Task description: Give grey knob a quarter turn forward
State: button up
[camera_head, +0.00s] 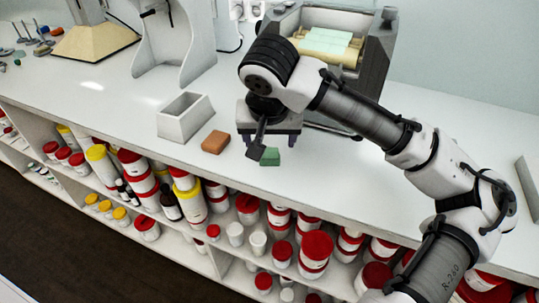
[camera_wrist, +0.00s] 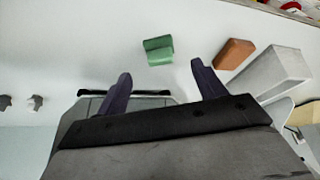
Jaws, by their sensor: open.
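The cream mill (camera_head: 335,48) stands at the back of the white counter, a dark grey housing with pale rollers. A small dark grey knob (camera_head: 388,14) shows at its top right; I cannot tell how it is turned. In the wrist view two small grey knob-like shapes (camera_wrist: 35,102) lie at the left edge; I cannot tell if either is the task's knob. My gripper (camera_head: 262,140) hangs in front of the mill, apart from that knob. In the wrist view its dark fingers (camera_wrist: 160,72) are spread with nothing held. My arm hides part of the mill.
A green block (camera_head: 270,156) lies close to my gripper, with an orange-brown block (camera_head: 215,142) and an open grey box (camera_head: 186,118) to the left. A white stand (camera_head: 175,45) is at the back left. The counter's front edge is near; shelves of jars are below.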

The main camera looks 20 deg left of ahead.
aim_at(270, 148)
jog(key=shift+p+x, duration=0.5)
jog(key=shift+x, duration=2.75)
jog(key=shift+w+r, duration=0.1)
jog(key=shift+w, duration=0.1)
jog(key=c, duration=1.1)
jog(key=shift+r, duration=0.15)
